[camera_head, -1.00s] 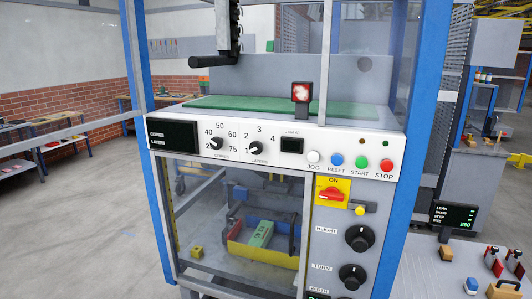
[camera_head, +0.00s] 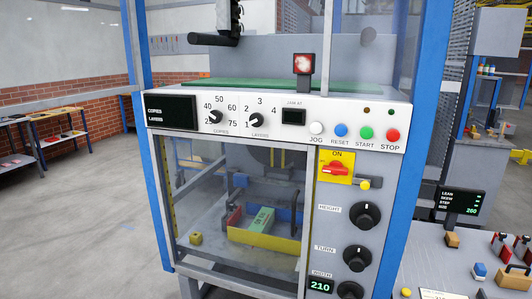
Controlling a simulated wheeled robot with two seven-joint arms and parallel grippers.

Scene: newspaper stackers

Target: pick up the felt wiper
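I cannot pick out a felt wiper for certain. Neither of my grippers shows in the head view.
The stacker machine fills the middle, with a white control panel (camera_head: 280,125) and blue posts (camera_head: 398,190). Behind its lower clear window is a yellow-walled tray (camera_head: 262,245) holding a green box (camera_head: 262,219). Open floor (camera_head: 80,230) lies at left.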

